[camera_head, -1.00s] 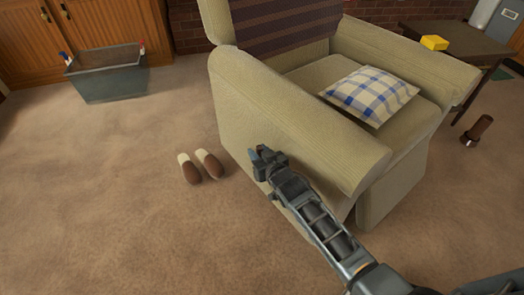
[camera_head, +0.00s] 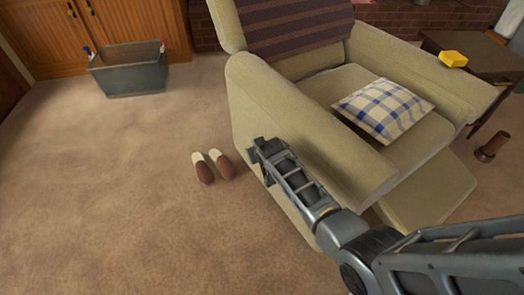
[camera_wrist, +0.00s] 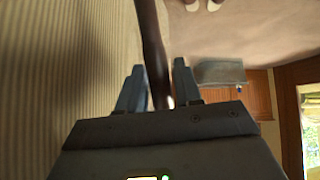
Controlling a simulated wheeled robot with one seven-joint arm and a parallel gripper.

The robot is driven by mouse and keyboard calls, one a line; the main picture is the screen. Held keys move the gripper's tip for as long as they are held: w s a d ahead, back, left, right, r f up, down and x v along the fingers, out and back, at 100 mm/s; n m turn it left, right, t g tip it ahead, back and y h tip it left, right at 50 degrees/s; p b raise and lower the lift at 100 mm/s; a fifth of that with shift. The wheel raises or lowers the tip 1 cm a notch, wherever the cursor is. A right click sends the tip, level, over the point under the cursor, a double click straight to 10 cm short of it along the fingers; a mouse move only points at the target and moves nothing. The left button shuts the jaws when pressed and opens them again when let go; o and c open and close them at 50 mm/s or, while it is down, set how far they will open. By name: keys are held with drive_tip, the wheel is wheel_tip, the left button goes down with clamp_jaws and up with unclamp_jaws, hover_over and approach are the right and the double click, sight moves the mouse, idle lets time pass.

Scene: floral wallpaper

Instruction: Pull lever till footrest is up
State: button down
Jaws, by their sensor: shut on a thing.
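The beige recliner armchair (camera_head: 290,120) stands right of centre in the head view, its side facing my arm. Its footrest (camera_head: 428,192) is swung out at an angle from the seat front. My gripper (camera_head: 264,152) is at the chair's outer side, below the armrest. In the wrist view, the dark brown lever (camera_wrist: 152,50) runs between the two fingers of my gripper (camera_wrist: 158,90), and my gripper is shut on it. The ribbed chair side (camera_wrist: 70,60) fills the left of that view. In the head view the lever is hidden behind my gripper.
A pair of slippers (camera_head: 211,166) lies on the carpet left of the chair. A grey bin (camera_head: 130,75) stands by wooden cabinets at the back left. A side table (camera_head: 485,55) with a yellow block (camera_head: 453,58) and a fallen brown cylinder (camera_head: 490,148) are at the right. Carpet at left is clear.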

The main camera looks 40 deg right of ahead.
drive_tip(key=shift+w+d+f+g, duration=0.1)
drive_tip(key=shift+w+f+g, duration=0.3)
drive_tip(key=shift+w+g, duration=0.4)
drive_tip(key=shift+w, duration=0.1)
drive_tip(key=c, duration=0.8)
unclamp_jaws()
drive_tip(key=shift+f, duration=0.1)
drive_tip(key=shift+c, duration=0.2)
drive_tip(key=p+v, duration=0.3)
drive_tip(key=v, duration=0.5)
drive_tip(key=shift+d+f, duration=0.1)
